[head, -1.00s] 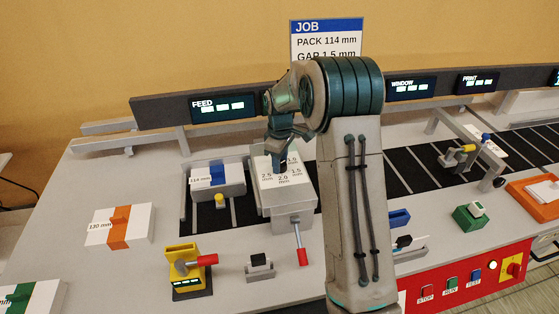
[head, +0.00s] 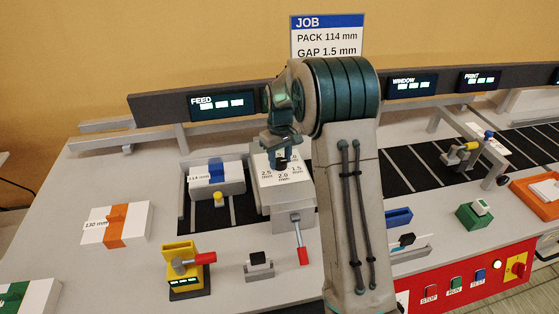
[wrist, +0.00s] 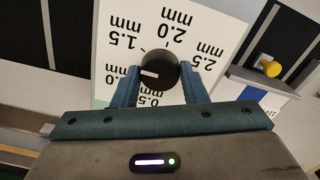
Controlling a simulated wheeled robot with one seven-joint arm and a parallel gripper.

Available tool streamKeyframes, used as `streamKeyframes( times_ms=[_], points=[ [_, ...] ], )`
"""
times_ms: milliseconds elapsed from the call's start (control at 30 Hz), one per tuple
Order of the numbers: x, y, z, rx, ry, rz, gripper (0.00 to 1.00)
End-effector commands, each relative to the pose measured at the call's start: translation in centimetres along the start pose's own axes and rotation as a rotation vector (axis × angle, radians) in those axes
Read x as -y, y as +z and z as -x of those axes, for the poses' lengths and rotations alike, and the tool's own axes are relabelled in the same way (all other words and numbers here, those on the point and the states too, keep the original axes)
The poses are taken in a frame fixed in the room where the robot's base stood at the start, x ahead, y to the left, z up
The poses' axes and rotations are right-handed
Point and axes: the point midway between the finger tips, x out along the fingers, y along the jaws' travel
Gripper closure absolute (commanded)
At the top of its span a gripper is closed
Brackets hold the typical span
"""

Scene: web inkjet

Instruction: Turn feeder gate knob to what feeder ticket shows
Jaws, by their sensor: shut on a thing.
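The feeder gate knob (wrist: 160,70) is a black round knob with a white pointer mark. It stands on a white dial plate (wrist: 195,18) with gap labels. The labels 2.0, 2.5 and part of 0.5 mm show. My gripper (wrist: 160,85) is shut on the knob, one blue finger on each side; in the head view my gripper (head: 282,160) is over the feeder top. A JOB sign (head: 327,36) reads PACK 114 mm, GAP 1.5 mm.
A lever with a red handle (head: 301,252) hangs at the feeder's front. A blue-banded 114 mm pack (head: 232,180) lies left of the feeder. A yellow device (head: 182,268) with a red handle stands in front. The FEED display bar (head: 223,104) runs behind.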

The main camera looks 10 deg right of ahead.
Motion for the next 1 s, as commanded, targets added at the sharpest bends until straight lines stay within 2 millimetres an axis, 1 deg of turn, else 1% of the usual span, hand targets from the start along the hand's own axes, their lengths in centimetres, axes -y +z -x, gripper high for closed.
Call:
streamKeyframes(
  times_ms=[200, 500, 733, 1000],
  points=[
    [0.02, -0.04, -0.05, -0.001, 0.001, -0.194, 0.84],
    [-0.02, -0.04, 0.00, -0.002, 0.001, -0.396, 0.84],
    [0.03, -0.06, 0.04, -0.002, 0.000, -0.479, 0.84],
    [0.02, -0.05, 0.07, -0.002, 0.000, -0.509, 0.84]
  ],
)
